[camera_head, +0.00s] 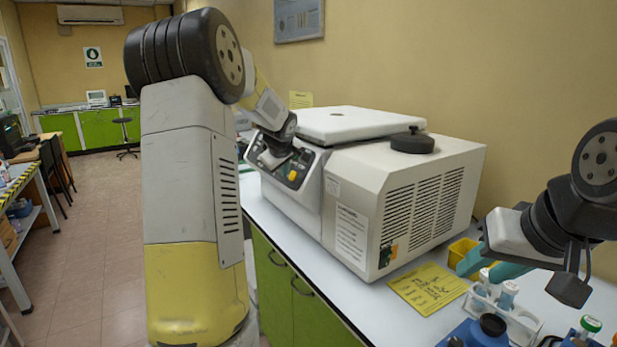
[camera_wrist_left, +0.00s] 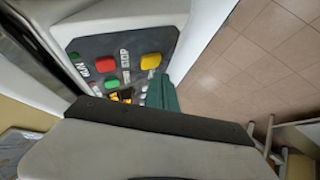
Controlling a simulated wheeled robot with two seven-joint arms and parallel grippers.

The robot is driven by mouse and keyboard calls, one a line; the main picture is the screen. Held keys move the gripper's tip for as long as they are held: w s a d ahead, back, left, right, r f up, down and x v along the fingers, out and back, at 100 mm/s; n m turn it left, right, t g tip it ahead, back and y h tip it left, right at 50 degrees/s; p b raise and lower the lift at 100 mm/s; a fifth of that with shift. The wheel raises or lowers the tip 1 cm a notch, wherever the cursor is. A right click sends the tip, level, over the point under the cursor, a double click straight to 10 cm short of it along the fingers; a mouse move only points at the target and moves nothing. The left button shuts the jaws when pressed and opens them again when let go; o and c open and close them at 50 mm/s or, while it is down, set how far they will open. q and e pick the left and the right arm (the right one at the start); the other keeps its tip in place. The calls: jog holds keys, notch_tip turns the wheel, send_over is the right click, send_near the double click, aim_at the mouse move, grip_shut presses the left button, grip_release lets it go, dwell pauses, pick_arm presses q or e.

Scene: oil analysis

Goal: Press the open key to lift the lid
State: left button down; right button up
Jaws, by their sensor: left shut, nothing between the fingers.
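The white centrifuge (camera_head: 430,170) stands on the bench with its lid (camera_head: 345,123) lying flat and down on top. Its dark control panel (camera_head: 294,170) faces left and is partly covered by my left arm. In the left wrist view the panel (camera_wrist_left: 92,50) carries a red key (camera_wrist_left: 106,64), a yellow key (camera_wrist_left: 151,61) and a green key (camera_wrist_left: 112,84); I cannot read the labels surely. My left gripper, with teal fingers (camera_wrist_left: 163,93), is shut and empty at the panel's edge, below the yellow key; contact cannot be told. My right gripper (camera_head: 488,266) is open over the bench.
A yellow note (camera_head: 427,288) lies in front of the centrifuge. A white rack with tubes (camera_head: 505,312), a yellow bin (camera_head: 463,250) and a blue holder (camera_head: 480,333) are at the right, close to my right gripper.

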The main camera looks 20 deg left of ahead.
pick_arm(q)
jog(key=shift+d, duration=0.1)
dwell(0.7)
jog(key=shift+w+d+f, duration=0.15)
jog(key=shift+w+f, duration=0.05)
jog(key=shift+w, duration=0.05)
jog(key=shift+w+d+f, duration=0.2)
jog(key=shift+w+d, duration=0.05)
dwell(0.8)
dwell(0.3)
jog(key=shift+s+a+r, duration=0.4)
jog(key=shift+s+a, duration=0.05)
jog(key=shift+s, duration=0.05)
jog(key=s+a+r, duration=0.2)
jog(key=s, duration=0.1)
jog(key=shift+s+a+r, duration=0.1)
jog(key=shift+a+r, duration=0.25)
jog(key=shift+a, duration=0.05)
dwell(0.6)
